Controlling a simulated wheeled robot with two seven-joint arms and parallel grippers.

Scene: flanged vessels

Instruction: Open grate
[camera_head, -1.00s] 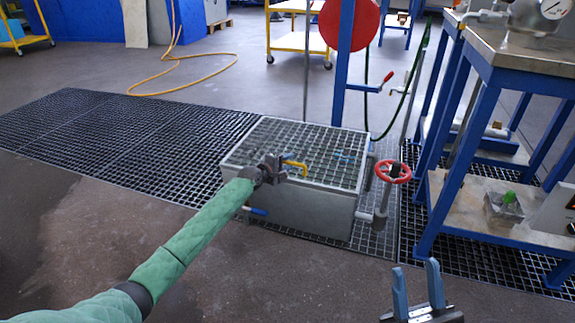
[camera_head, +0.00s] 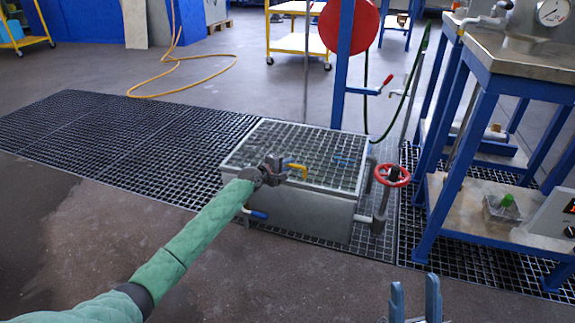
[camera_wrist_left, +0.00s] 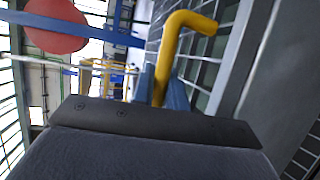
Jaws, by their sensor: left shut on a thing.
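The grate (camera_head: 315,137) is a light metal grid lying over the top of a grey metal box (camera_head: 300,208) set in the floor. A yellow bent handle (camera_head: 297,166) rises from the grate near its front edge; it shows large in the left wrist view (camera_wrist_left: 172,50). My left gripper (camera_head: 284,170) is at that handle, and in the left wrist view its blue fingers (camera_wrist_left: 160,90) are shut around the handle's lower part. My right gripper (camera_head: 414,296) is low at the bottom edge of the head view, its two blue fingers apart with nothing between them.
A red handwheel (camera_head: 393,175) stands at the box's right side. A blue-handled lever (camera_head: 256,214) sticks out at its lower left. A blue-framed bench (camera_head: 480,110) stands on the right. Dark floor grating (camera_head: 110,135) and a yellow hose (camera_head: 175,75) lie to the left.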

